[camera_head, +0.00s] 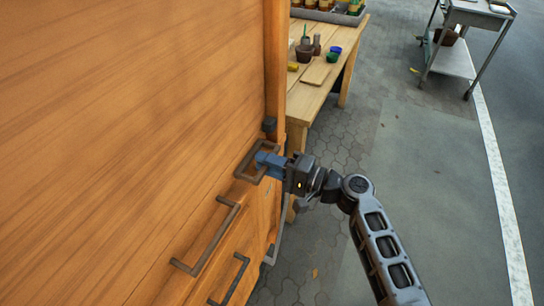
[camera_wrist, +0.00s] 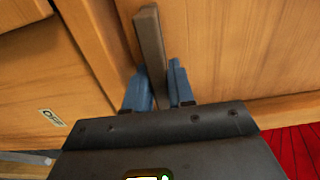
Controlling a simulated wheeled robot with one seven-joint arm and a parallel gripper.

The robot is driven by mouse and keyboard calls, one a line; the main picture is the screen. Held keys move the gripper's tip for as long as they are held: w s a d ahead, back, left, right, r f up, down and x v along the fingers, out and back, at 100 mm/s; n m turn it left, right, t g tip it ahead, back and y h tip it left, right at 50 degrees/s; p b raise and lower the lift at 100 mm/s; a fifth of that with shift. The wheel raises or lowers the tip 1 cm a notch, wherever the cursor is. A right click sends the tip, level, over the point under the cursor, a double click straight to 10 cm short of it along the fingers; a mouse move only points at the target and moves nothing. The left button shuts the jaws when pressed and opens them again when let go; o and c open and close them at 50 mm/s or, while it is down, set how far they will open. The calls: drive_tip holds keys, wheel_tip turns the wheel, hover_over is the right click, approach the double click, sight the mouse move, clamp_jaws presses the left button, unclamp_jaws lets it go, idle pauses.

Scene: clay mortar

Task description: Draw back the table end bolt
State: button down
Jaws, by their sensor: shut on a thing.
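A dark metal loop handle (camera_head: 246,168) is on the edge of the large wooden panel in the head view. My gripper (camera_head: 264,160), with blue fingers, reaches it from the right and is shut on it. In the wrist view the dark handle bar (camera_wrist: 149,35) stands between the two blue fingers of my gripper (camera_wrist: 158,80). I cannot tell whether this handle belongs to the table end bolt. The inner end of the bar is hidden behind my gripper.
More dark handles, one long (camera_head: 207,236) and one short (camera_head: 236,279), sit lower on the wooden front. A small dark block (camera_head: 269,125) is above. A wooden table (camera_head: 306,101) with pots stands behind. Paved floor (camera_head: 430,170) is open to the right.

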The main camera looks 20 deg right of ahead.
drive_tip(key=shift+s+a+f, duration=0.1)
drive_tip(key=shift+s+a, duration=0.05)
drive_tip(key=shift+a, duration=0.05)
drive_tip(key=c, duration=1.1)
unclamp_jaws()
drive_tip(key=shift+o, duration=0.2)
drive_tip(key=b+v, duration=0.1)
drive_tip(key=v, duration=0.6)
drive_tip(key=shift+s+d, duration=0.3)
